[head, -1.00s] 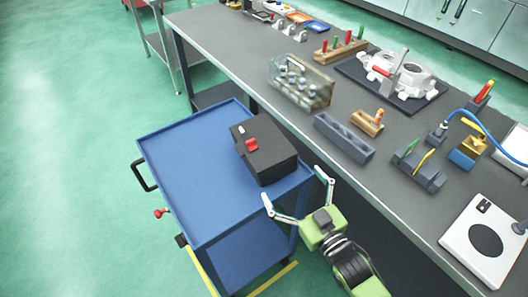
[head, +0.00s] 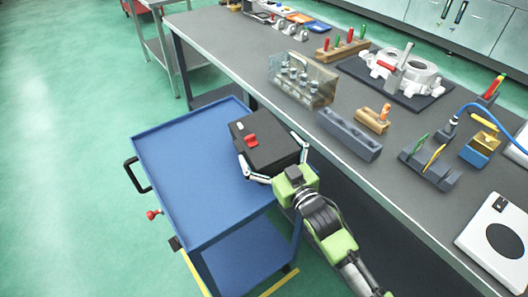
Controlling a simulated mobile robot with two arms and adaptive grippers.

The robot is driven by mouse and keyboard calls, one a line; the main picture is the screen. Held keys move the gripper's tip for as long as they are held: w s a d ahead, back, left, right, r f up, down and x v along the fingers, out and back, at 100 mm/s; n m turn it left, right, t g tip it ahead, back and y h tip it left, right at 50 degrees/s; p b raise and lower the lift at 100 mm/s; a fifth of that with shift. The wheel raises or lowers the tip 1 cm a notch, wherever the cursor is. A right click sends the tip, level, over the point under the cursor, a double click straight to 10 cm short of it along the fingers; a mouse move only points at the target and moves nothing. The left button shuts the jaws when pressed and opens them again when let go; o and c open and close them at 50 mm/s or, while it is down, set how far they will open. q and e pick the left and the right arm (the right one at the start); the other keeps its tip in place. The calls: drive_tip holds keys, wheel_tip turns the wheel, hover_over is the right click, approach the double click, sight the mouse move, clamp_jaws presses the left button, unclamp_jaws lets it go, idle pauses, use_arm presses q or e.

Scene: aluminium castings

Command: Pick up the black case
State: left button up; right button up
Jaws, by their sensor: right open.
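The black case (head: 274,152) sits on the top tray of a blue cart (head: 187,172), at its right side near the workbench. It has a red part and a small white label on top. My right gripper (head: 274,160) is open, with one finger at the case's left side and the other at its right side near the front. I cannot tell whether the fingers touch the case. The green gripper body is just in front of the case. My left gripper is not in view.
A grey workbench (head: 336,182) runs close along the cart's right side. It holds a clear box (head: 303,80), a grey block (head: 348,135), a casting on a dark mat (head: 391,82) and tool holders. The cart's left part is bare. Green floor lies open at left.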

drive_tip(key=shift+s, duration=0.1)
drive_tip(key=shift+c, duration=0.7)
drive_tip(key=c, duration=1.1)
drive_tip(key=shift+r, duration=0.2)
